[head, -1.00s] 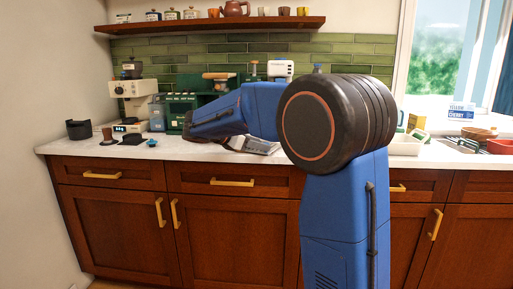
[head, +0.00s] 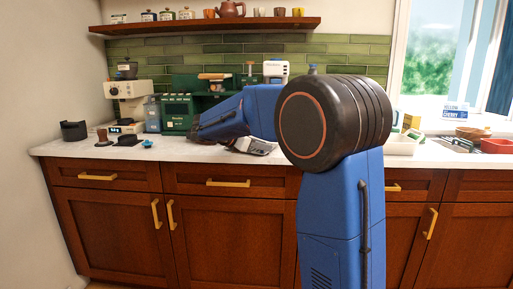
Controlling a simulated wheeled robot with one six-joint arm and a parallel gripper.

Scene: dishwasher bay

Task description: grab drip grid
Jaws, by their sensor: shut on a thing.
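My gripper (head: 236,143) shows partly, low over the counter below my blue forearm, in front of the green espresso machine (head: 176,114). It is shut on a flat grey piece, which I take to be the drip grid (head: 260,147). The piece looks tilted, with its right end showing. My forearm and wrist hide much of the jaws and the grip. The frames do not show clearly whether the piece touches the counter.
At left stand a cream machine (head: 127,91), a black bin (head: 74,131) and small dark items (head: 128,140). A shelf (head: 210,25) runs above.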

